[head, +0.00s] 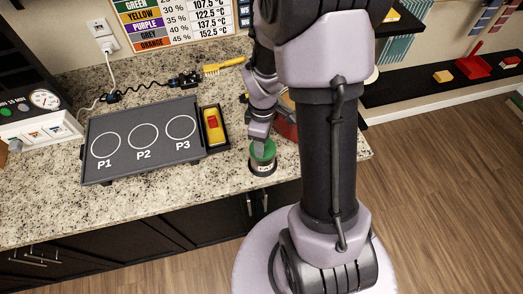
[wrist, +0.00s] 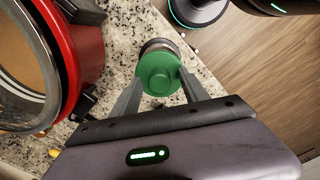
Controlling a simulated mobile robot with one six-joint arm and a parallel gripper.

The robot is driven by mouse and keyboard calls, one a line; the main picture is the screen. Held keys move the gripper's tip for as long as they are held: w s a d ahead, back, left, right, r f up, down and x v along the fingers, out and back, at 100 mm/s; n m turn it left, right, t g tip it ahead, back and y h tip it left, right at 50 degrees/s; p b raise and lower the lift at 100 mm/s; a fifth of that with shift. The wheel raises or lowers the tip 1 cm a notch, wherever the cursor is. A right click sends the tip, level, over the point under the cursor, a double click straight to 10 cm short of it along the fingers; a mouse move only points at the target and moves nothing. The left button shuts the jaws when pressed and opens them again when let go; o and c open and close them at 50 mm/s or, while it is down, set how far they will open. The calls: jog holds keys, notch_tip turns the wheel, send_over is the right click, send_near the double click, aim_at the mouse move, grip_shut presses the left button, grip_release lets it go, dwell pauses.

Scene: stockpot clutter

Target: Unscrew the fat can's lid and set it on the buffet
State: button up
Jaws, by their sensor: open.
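The fat can (head: 262,169) is a dark, labelled can with a green lid (head: 263,151), standing upright on the speckled granite buffet (head: 150,212) close to its front edge. In the wrist view the green lid (wrist: 159,72) is seen from above, with the can's body partly showing behind it. My gripper (head: 261,146) points down at the lid. In the wrist view my gripper (wrist: 158,88) is open, with one finger on each side of the lid. I cannot tell whether the fingers touch it.
A red pot (wrist: 80,45) stands close on the left in the wrist view, mostly behind my arm in the head view. A dark panel marked P1, P2, P3 (head: 143,165) and a black tray with a yellow-and-red device (head: 213,127) lie left. A yellow brush (head: 225,66) lies behind.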

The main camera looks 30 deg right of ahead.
jog(key=m, duration=0.2)
jog(key=shift+f+m+b, duration=0.15)
jog(key=shift+m+b, duration=0.15)
jog(key=m+b, duration=0.1)
jog(key=m, duration=0.2)
jog(key=shift+m, duration=0.3)
jog(key=m+b, duration=0.2)
jog(key=m, duration=0.1)
jog(key=shift+f+m, duration=0.1)
jog(key=shift+m, duration=0.3)
jog(key=shift+r+m, duration=0.2)
jog(key=shift+m, duration=0.6)
grip_shut()
jog(key=n+p, duration=0.1)
jog(key=n, duration=0.2)
jog(key=shift+r, duration=0.15)
jog(key=shift+n, duration=0.8)
